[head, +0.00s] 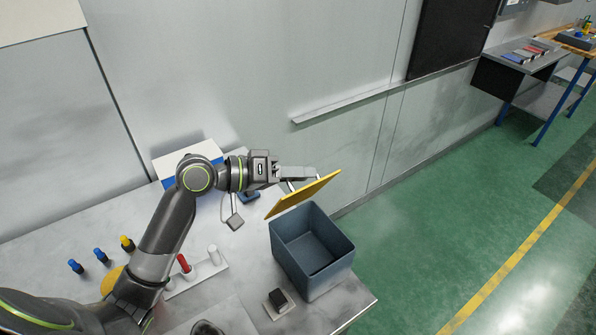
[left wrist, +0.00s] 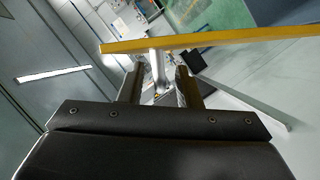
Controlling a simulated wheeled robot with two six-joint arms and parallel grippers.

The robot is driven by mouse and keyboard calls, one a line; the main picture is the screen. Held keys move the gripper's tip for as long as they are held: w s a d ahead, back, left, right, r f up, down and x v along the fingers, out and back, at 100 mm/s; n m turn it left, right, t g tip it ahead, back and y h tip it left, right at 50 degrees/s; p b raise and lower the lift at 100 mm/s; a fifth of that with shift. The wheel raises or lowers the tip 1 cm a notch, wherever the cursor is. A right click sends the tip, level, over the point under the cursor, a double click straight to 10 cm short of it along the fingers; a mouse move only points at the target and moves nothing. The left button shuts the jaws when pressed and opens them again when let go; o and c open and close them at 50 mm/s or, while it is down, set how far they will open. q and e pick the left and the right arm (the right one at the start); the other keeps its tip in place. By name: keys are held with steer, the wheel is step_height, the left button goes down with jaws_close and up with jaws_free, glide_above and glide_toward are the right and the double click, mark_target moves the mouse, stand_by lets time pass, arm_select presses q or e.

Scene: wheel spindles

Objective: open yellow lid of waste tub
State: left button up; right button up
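The waste tub (head: 312,272) is a blue-grey open box near the front right corner of the table. Its inside is visible and looks empty. The yellow lid (head: 303,195) stands raised and tilted above the tub's back edge, and shows edge-on in the left wrist view (left wrist: 210,42). My left gripper (head: 303,178) is behind the lid, on its far side. In the left wrist view its fingers (left wrist: 160,85) stand apart, with a pale metal handle (left wrist: 157,68) of the lid between them. Gaps show beside the handle. My right gripper is not in view.
Several coloured-top pegs (head: 100,255) stand at the table's left. A pale rack (head: 200,276) with a red-handled piece and a small black block (head: 278,299) sit left of the tub. A wall ledge (head: 340,104) runs behind. Green floor lies right of the table.

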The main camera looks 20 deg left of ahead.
arm_select(q)
jaws_close()
stand_by(0.3)
steer(key=shift+w+a+r, duration=0.1)
steer(key=shift+w+a, duration=0.25)
steer(key=w+a+n+h+b, duration=0.2)
steer(key=w+a+n, duration=0.1)
steer(key=w+a, duration=0.1)
steer(key=shift+a, duration=0.6)
